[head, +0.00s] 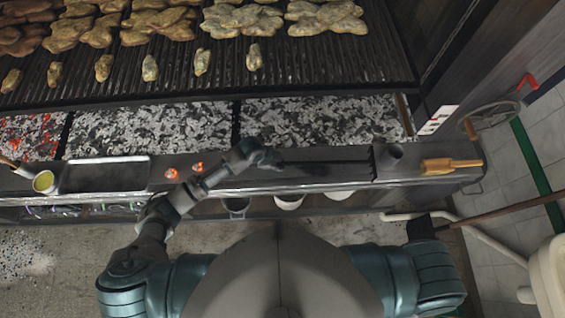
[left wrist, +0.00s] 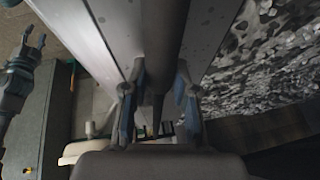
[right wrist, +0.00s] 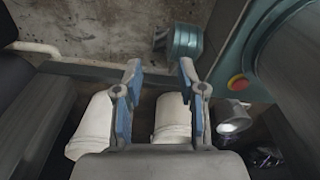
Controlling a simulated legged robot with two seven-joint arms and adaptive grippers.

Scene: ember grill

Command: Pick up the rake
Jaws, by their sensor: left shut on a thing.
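The rake (head: 325,162) shows as a long dark rod lying level along the grill's front ledge, its right end near a dark block. My left gripper (head: 270,158) is at the rod's left end. In the left wrist view the dark rod (left wrist: 164,40) runs between the two fingers of my left gripper (left wrist: 158,80), which is shut on it. Whether the rod touches the ledge is hard to tell. My right gripper (right wrist: 160,70) is open and empty in its wrist view, above white buckets. It is hidden in the head view.
A wooden-handled tool (head: 450,165) lies at the ledge's right end. A tray (head: 105,175) and a yellowish cup (head: 45,182) are on the left. Grey coals (head: 320,120) lie behind the ledge, below the grate with meat. White buckets (right wrist: 90,125) stand under the ledge.

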